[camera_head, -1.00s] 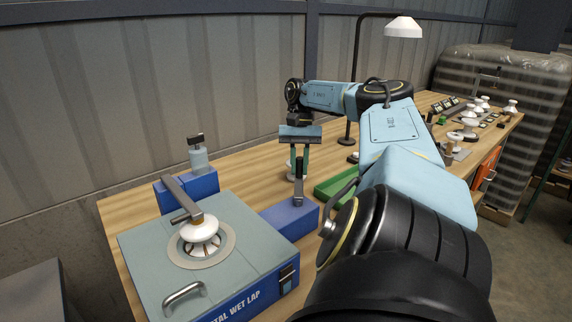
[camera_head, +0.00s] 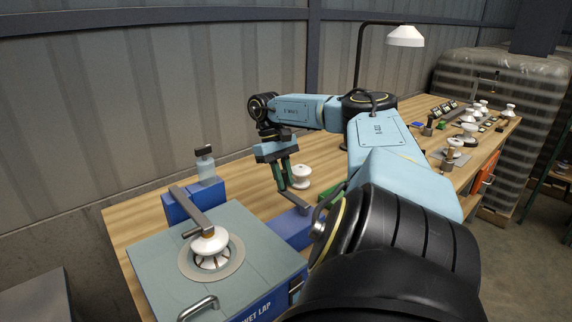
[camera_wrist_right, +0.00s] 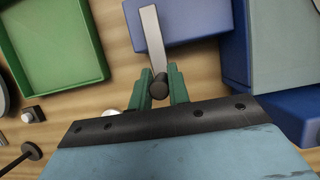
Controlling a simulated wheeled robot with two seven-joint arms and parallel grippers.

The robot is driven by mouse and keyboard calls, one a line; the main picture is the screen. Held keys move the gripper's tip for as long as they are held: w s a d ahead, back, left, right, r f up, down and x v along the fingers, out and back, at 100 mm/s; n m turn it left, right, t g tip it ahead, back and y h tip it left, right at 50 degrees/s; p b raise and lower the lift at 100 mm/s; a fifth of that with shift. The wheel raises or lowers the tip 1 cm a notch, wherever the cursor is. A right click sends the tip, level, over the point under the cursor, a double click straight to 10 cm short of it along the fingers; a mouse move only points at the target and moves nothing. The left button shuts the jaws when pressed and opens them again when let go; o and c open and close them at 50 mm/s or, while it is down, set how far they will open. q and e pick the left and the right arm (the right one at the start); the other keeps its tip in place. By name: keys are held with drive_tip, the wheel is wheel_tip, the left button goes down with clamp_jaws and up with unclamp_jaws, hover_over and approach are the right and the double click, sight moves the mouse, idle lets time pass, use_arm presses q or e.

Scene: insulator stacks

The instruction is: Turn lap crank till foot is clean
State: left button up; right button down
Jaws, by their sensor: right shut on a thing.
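The wet lap (camera_head: 267,242) is a blue box with a grey-green top at the front left of the bench. A white ribbed insulator (camera_head: 209,243) stands foot down on its round plate (camera_head: 235,262), under a grey holding arm (camera_head: 190,207). The contact face of the foot is hidden. The lap crank (camera_head: 294,201) is a grey bar on a low blue housing (camera_head: 303,231) to the right of the lap. My right gripper (camera_head: 284,184) is shut on the crank's dark knob; the wrist view shows the knob (camera_wrist_right: 159,87) between the green fingers. My left gripper is not in view.
A white spool-shaped insulator (camera_head: 300,177) stands just behind the gripper. A green tray (camera_wrist_right: 88,72) lies near the crank housing. A bottle (camera_head: 205,164) stands on a blue block behind the lap. A lamp (camera_head: 404,37) and several insulators stand farther along the bench.

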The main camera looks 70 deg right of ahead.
drive_tip(key=shift+s+a+f, duration=0.1)
drive_tip(key=shift+a+f, duration=0.1)
idle(0.4)
drive_tip(key=c, duration=1.3)
unclamp_jaws()
drive_tip(key=shift+s+d, duration=0.1)
drive_tip(key=shift+s, duration=0.05)
drive_tip(key=shift+r, duration=0.15)
drive_tip(key=shift+r, duration=0.15)
wheel_tip(320, 180, up, 9)
drive_tip(key=shift+f+p, duration=0.15)
drive_tip(key=shift+p, duration=0.9)
drive_tip(key=shift+r+p, duration=0.45)
drive_tip(key=shift+r, duration=0.05)
